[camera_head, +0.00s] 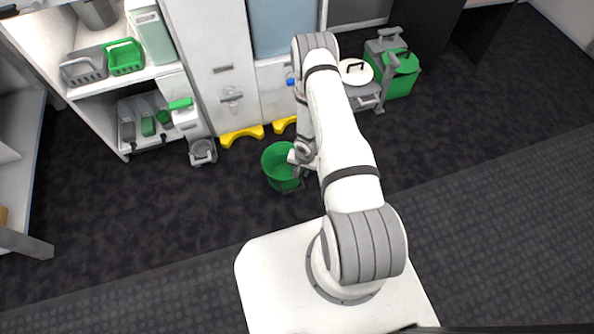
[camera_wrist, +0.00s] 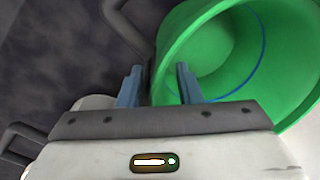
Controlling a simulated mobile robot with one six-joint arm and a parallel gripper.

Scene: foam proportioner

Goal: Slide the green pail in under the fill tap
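The green pail (camera_head: 280,167) stands on the dark floor, open side up, in front of the white cabinets. My gripper (camera_head: 303,168) is low at the pail's right side, partly hidden by my arm. In the wrist view its two blue-grey fingers (camera_wrist: 158,84) are apart, with the green pail (camera_wrist: 285,80) behind and right of them.
Yellow floor pieces (camera_head: 242,136) lie at the cabinet foot behind the pail. A grey pail-like container (camera_head: 203,152) stands left of it. Shelves with baskets (camera_head: 124,57) are at the left, a green bin (camera_head: 402,75) at the right.

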